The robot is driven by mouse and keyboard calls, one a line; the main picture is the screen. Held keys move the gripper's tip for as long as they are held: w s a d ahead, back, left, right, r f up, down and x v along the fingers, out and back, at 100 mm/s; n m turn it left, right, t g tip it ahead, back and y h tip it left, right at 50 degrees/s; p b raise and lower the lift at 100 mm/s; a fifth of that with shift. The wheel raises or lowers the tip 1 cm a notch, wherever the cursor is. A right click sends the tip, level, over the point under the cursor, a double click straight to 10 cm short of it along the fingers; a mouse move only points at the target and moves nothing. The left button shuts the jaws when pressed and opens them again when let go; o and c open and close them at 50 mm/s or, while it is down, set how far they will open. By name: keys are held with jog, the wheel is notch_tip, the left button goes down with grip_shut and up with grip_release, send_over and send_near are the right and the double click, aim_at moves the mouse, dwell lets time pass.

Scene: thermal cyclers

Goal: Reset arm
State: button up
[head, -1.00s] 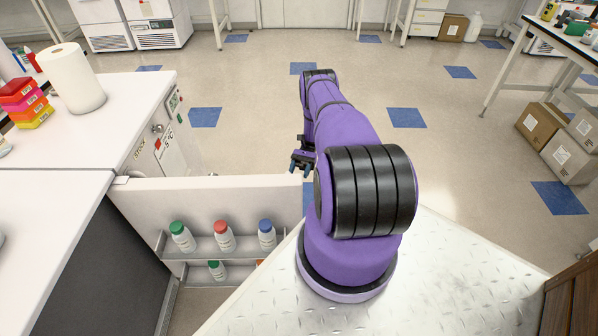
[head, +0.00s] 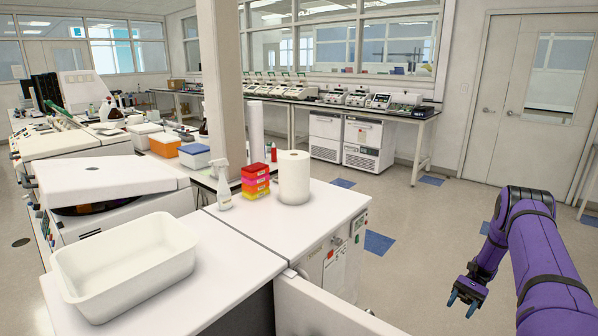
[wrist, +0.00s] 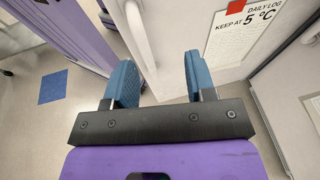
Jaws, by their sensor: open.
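My purple arm shows at the right of the head view, bent downward, with my gripper (head: 467,300) hanging at its lower end. In the wrist view my gripper (wrist: 157,85) has its two blue fingers spread apart with nothing held between them. An open white fridge door (head: 335,308) stands at the lower middle of the head view, left of my gripper. In the wrist view a white door edge with a handle (wrist: 140,40) lies beyond the gap between the fingers; I cannot tell whether they touch it.
A white counter (head: 240,228) holds a white tub (head: 125,268), a spray bottle (head: 222,187), stacked coloured boxes (head: 256,180) and a paper roll (head: 294,178). Thermal cyclers (head: 340,97) line a bench at the back. Floor (head: 405,215) between counter and door is clear.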

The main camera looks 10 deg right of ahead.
jog(key=w+a+r+n+h, duration=0.1)
jog(key=w+a+r+h, duration=0.15)
jog(key=r, duration=0.75)
jog(key=w+a+r+n+h, duration=0.2)
jog(key=w+a+r, duration=0.1)
jog(key=r, duration=0.6)
jog(key=s+a+r+n+t+h, duration=0.1)
jog(key=s+a+r+t+h, duration=0.1)
jog(key=a+r, duration=0.5)
jog(key=s+a+r+n+t+h, duration=0.1)
jog(key=a+r+h, duration=0.2)
jog(key=r, duration=0.8)
jog(key=s+a+r+n+t+h, duration=0.3)
jog(key=s+a+r+t, duration=0.1)
jog(key=s+a+r, duration=0.75)
jog(key=s+a+r+n+t, duration=0.1)
jog(key=s+a+t, duration=0.1)
jog(key=s, duration=0.5)
jog(key=s+a+r+n+t, duration=0.1)
jog(key=s+a+n+t, duration=0.1)
jog(key=s, duration=0.6)
jog(key=shift+s+a+n+t+h, duration=0.35)
jog(key=shift+a+t, duration=0.2)
jog(key=shift+t, duration=0.25)
jog(key=shift+w, duration=0.1)
jog(key=shift+c, duration=0.3)
